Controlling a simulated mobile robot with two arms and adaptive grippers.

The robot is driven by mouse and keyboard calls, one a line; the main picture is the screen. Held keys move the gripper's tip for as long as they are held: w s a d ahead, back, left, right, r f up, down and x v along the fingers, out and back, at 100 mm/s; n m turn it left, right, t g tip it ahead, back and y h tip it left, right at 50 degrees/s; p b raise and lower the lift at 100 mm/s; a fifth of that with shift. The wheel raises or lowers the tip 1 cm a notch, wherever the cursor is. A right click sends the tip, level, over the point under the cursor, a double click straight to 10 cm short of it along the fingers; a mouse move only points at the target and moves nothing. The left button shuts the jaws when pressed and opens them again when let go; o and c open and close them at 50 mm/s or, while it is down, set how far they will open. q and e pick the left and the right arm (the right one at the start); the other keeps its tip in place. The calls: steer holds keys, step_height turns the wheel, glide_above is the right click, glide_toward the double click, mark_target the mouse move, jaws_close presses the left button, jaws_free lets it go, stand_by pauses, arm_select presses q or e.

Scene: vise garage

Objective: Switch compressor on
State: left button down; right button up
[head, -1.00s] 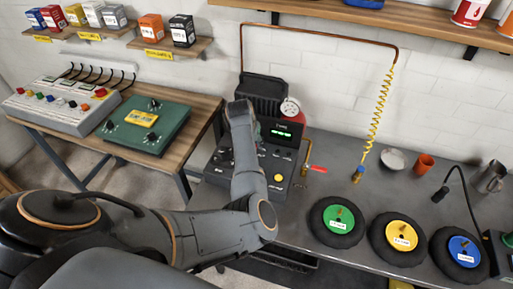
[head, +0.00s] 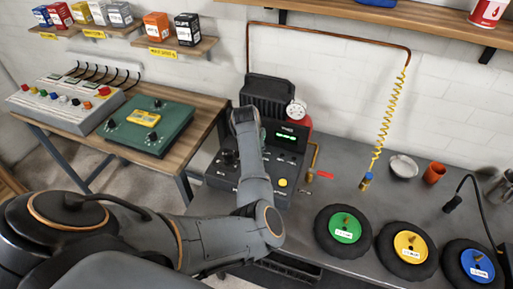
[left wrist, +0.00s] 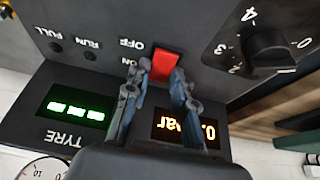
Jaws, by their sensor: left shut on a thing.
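The compressor (head: 266,93) is a dark unit with a control panel at the back of the grey bench, left of centre in the head view. Its red switch (left wrist: 167,62) sits between ON and OFF labels in the left wrist view, where the lettering appears upside down. My left gripper (left wrist: 159,70) is at the panel, its two fingers shut on the red switch. In the head view my forearm hides most of this gripper and the switch. A green display (left wrist: 75,107) and an orange display (left wrist: 182,130) are lit. My right gripper is not in view.
A black knob (left wrist: 268,50) is beside the switch. A red-handled valve (head: 326,175) is right of the compressor. Green (head: 342,230), yellow (head: 409,246) and blue (head: 476,266) hubbed wheels lie at the bench front. A yellow coiled hose (head: 389,120) hangs above.

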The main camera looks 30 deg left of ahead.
arm_select(q)
steer(key=shift+w+r+g+p, duration=0.25)
steer(key=shift+g+p, duration=0.15)
steer(key=shift+p, duration=0.4)
steer(key=shift+w+a+f+g+h, duration=0.1)
steer(key=shift+w+f+g+h, duration=0.15)
steer(key=shift+g, duration=0.85)
steer(key=c, duration=1.3)
jaws_free()
steer(key=shift+o, duration=0.9)
step_height(320, 180, up, 12)
steer(key=s, duration=0.1)
